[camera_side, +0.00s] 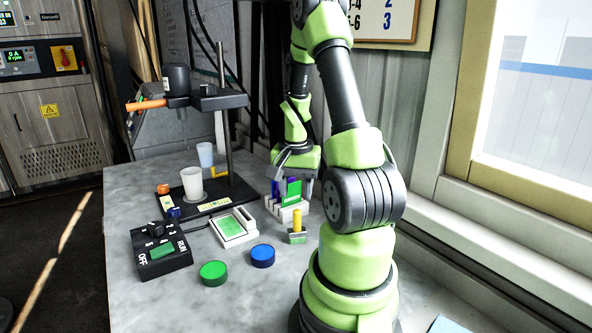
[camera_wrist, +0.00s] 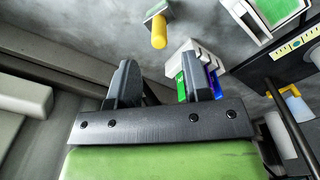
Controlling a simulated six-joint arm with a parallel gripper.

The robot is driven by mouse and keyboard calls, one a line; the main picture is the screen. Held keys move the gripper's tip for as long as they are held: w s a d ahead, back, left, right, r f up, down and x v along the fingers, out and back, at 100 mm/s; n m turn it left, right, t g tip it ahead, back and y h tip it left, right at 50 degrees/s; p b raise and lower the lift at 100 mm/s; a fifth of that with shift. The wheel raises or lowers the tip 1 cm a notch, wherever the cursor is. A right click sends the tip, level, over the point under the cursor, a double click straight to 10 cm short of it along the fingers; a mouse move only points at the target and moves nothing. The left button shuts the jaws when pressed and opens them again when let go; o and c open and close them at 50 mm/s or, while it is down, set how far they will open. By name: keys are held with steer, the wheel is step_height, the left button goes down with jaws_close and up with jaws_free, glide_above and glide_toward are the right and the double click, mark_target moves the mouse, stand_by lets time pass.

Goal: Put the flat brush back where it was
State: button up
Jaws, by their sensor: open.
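No object is clearly recognisable as a flat brush. The likeliest one is an upright piece with a yellow handle (camera_side: 297,221) on a small pale base, standing on the bench in front of the white rack. It also shows in the wrist view as the yellow handle (camera_wrist: 159,31), at the top and beyond my fingers. My gripper (camera_wrist: 165,77) is open, with nothing seen between its fingers. In the side view my gripper (camera_side: 297,163) is low, close to the rack. The white rack (camera_side: 272,206) holds green and blue flat pieces; the right finger partly covers it in the wrist view.
A white tray with a green pad (camera_side: 231,226), a black control box (camera_side: 160,250), and green (camera_side: 213,272) and blue (camera_side: 262,255) discs stand on the bench. The disperser stand (camera_side: 226,130) rises at the back left, with a white cup (camera_side: 192,184) on its base.

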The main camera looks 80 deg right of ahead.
steer(key=w+a+r+n+t, duration=0.2)
steer(key=w+a+r+n, duration=0.15)
steer(key=a+r, duration=0.35)
steer(key=w+a+r+n+t, duration=0.2)
steer(key=w+a+r+n, duration=0.15)
steer(key=a+r, duration=0.4)
steer(key=s+a+r+n+t+y, duration=0.1)
steer(key=s+a+r+n, duration=0.1)
steer(key=a, duration=0.3)
steer(key=s+a+r+n+t+y, duration=0.1)
steer(key=s+a+r+n+t, duration=0.1)
steer(key=a+n, duration=0.3)
steer(key=shift+s+a, duration=0.55)
steer(key=shift+a, duration=0.25)
